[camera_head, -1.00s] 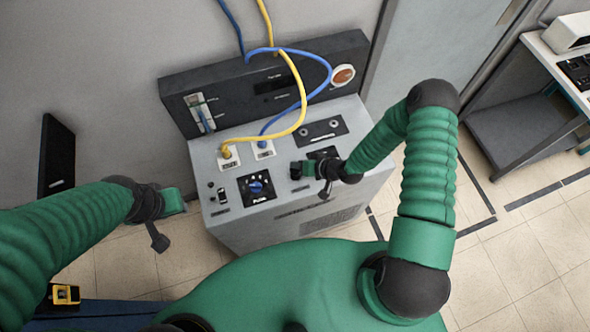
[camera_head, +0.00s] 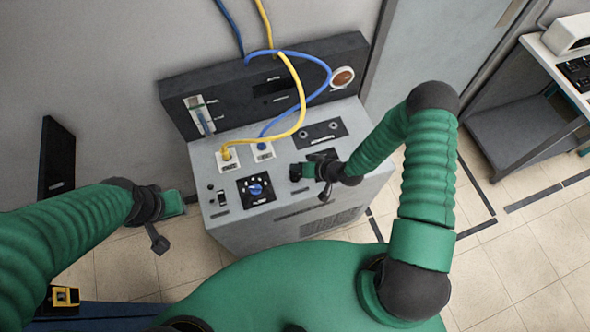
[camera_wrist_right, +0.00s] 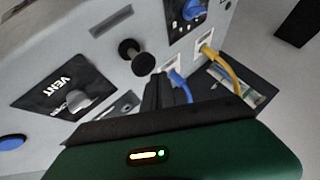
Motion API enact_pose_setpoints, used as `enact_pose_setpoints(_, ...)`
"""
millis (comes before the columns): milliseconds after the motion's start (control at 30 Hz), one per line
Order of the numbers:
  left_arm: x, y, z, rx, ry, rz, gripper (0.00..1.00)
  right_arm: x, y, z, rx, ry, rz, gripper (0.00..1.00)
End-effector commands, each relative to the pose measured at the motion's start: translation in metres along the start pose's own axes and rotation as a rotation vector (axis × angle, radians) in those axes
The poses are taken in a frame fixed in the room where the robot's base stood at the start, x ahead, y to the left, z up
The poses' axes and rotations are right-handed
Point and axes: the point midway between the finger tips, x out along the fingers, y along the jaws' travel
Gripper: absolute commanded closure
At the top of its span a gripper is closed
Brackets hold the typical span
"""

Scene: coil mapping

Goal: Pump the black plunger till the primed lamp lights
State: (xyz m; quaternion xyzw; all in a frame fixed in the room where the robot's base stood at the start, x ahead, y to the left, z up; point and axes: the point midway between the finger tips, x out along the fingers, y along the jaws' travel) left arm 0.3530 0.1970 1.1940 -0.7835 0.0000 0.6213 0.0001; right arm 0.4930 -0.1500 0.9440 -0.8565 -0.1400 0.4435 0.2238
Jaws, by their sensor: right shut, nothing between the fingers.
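The black plunger (camera_wrist_right: 133,55) shows in the right wrist view as a round knob on a short stem, standing out from the grey console face. In the head view I cannot make it out near my right gripper. My right gripper (camera_head: 296,172) is shut and empty, close over the console top.
The console (camera_head: 285,215) carries a blue dial (camera_head: 256,189) and sockets with a yellow cable (camera_head: 292,130) and a blue cable (camera_head: 330,72). A VENT plate (camera_wrist_right: 62,92) with a grey knob is near the plunger. A desk (camera_head: 560,60) stands at right.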

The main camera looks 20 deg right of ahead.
Motion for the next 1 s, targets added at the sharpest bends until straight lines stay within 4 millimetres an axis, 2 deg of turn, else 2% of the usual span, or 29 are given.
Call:
enact_pose_setpoints(767, 0.0001, 0.0, 0.0, 0.0, 0.0, 0.0, 0.64, 0.0001, 0.0, 0.0, 0.0, 0.0, 0.0, 1.0)
enact_pose_setpoints(1000, 0.0079, 0.0, 0.0018, 0.0, 0.0, 0.0, 0.64, 0.0053, 0.0038, 0.0049, 0.0, 0.0, 0.0, 1.0)
